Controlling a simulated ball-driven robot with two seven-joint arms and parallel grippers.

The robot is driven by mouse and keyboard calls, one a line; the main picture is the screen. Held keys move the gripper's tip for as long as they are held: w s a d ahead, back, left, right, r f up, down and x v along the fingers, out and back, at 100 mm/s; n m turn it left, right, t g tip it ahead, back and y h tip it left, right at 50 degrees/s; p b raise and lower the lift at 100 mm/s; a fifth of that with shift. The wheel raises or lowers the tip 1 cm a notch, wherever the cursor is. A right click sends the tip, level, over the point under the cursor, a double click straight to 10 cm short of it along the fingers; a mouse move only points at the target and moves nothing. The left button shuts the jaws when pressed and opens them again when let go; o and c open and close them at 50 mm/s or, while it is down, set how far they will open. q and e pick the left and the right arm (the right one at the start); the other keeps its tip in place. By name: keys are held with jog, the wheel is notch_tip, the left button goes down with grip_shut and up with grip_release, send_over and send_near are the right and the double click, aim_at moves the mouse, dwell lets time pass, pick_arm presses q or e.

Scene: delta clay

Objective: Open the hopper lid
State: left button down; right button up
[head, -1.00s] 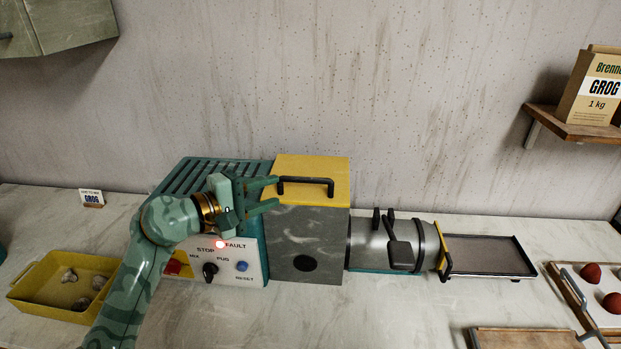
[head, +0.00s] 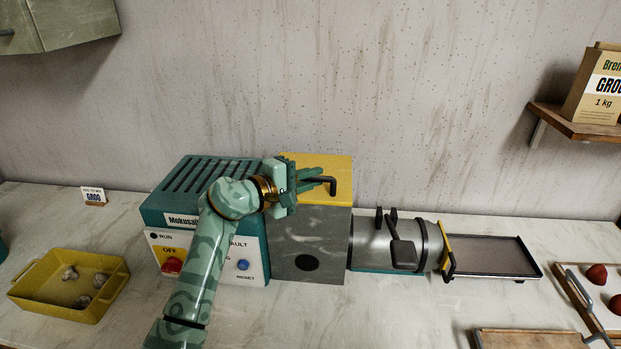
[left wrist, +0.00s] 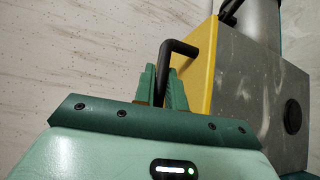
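The hopper lid (head: 340,164) is the yellow top of the grey hopper box (head: 325,230) and lies closed. Its black bar handle (head: 332,184) is on top; its right end shows beyond my fingers. My left gripper (head: 318,180) is at the handle, with its green fingers close together around the bar. In the left wrist view, the handle (left wrist: 182,46) passes between the two fingers (left wrist: 161,80), and the yellow lid (left wrist: 204,65) is just to their right. The left part of the handle is hidden by my gripper in the head view. My right gripper is not in view.
A control panel (head: 257,252) with buttons is left of the hopper, partly behind my left arm. A metal barrel (head: 373,245) and a dark tray (head: 495,255) extend right. A yellow tub (head: 45,300) stands at far left. The wall behind the hopper is bare.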

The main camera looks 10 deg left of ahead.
pick_arm(q)
jog(key=shift+r, duration=0.1)
jog(key=shift+w+a+r+p, duration=0.1)
jog(key=shift+w+r+p, duration=0.05)
jog(key=shift+r+p, duration=0.45)
jog(key=r+p, duration=0.1)
jog(key=w+r+n+g+p, duration=0.1)
jog(key=r+g, duration=0.1)
jog(key=r, duration=0.1)
jog(key=shift+w+n+y+p, duration=0.3)
jog(key=shift+w+y+p, duration=0.05)
jog(key=shift+y+p, duration=0.05)
jog(key=shift+w+r+n+g+y+b, duration=0.3)
jog(key=shift+w+r+n+g+b, duration=0.3)
jog(key=shift+w+r, duration=0.45)
jog(key=shift+w+r+n+g+y+b, duration=0.35)
jog(key=shift+w+r+g+b, duration=0.25)
jog(key=shift+w+r+g, duration=0.4)
jog(key=shift+r, duration=0.1)
jog(key=shift+s, duration=0.1)
